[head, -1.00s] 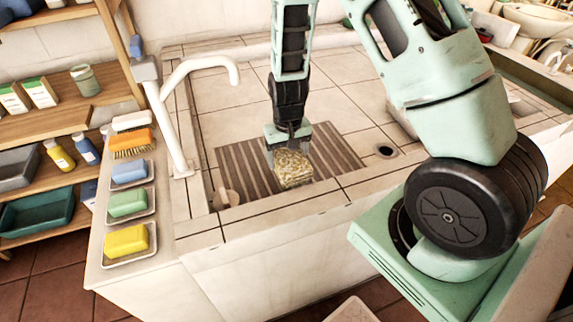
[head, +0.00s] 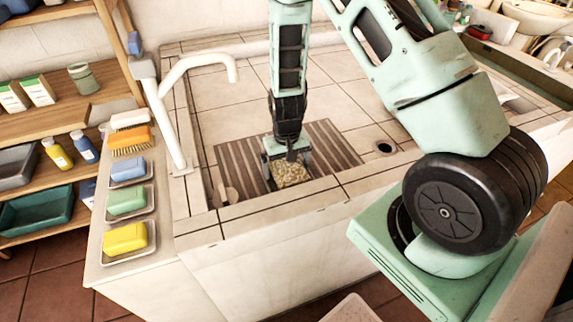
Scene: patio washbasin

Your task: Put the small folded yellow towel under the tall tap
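The small folded towel (head: 291,173), speckled yellow and beige, is at the front of the striped mat (head: 333,150) in the basin. My gripper (head: 288,163) points down from above, with its fingers at either side of the towel, and appears shut on it. Whether the towel's underside touches the mat is hard to tell. The tall white tap (head: 168,112) stands at the basin's left edge. Its curved spout (head: 232,73) reaches right over the basin, to the left of and behind my gripper.
A dark drain hole (head: 385,147) is to the right. On the left ledge are a brush (head: 130,140) and blue (head: 128,169), green (head: 126,201) and yellow (head: 125,238) blocks in dishes. Tiles behind the mat are clear.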

